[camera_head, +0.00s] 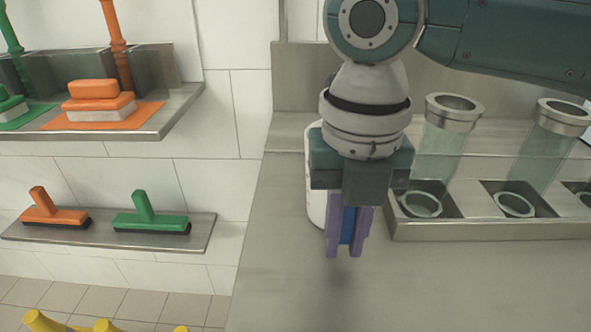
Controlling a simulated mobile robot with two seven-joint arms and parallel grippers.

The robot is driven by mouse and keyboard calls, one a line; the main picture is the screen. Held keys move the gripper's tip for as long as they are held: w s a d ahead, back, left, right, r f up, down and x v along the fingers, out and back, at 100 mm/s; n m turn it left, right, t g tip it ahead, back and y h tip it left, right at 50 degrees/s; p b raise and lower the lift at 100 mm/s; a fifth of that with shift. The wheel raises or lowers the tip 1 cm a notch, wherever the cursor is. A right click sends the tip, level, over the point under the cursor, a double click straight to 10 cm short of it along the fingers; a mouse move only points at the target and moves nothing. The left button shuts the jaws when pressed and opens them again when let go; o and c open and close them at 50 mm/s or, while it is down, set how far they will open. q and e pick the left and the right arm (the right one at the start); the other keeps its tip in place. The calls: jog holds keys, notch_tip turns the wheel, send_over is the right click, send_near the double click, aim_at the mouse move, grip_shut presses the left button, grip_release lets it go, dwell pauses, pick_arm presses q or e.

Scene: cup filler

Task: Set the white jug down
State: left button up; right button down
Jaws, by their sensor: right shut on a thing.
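The white jug (315,195) shows only as a strip at the left of my right gripper, on the near side of the filler; the gripper hides most of it. My right gripper (346,248) points down in front of it, with purple fingers shut on a blue part between them, which looks like the jug's handle. The jug is upright as far as it shows. Its base is partly hidden, so I cannot tell whether it touches the steel counter (300,295). My left gripper is not in view.
A steel rack with glass cylinders (440,150) and cup wells (420,204) stands at the right, close to my gripper. The counter in front is clear.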

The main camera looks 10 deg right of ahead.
jog(key=shift+f, duration=0.1)
jog(key=c, duration=1.3)
grip_release()
jog(key=o, duration=0.5)
jog(key=shift+c, duration=0.2)
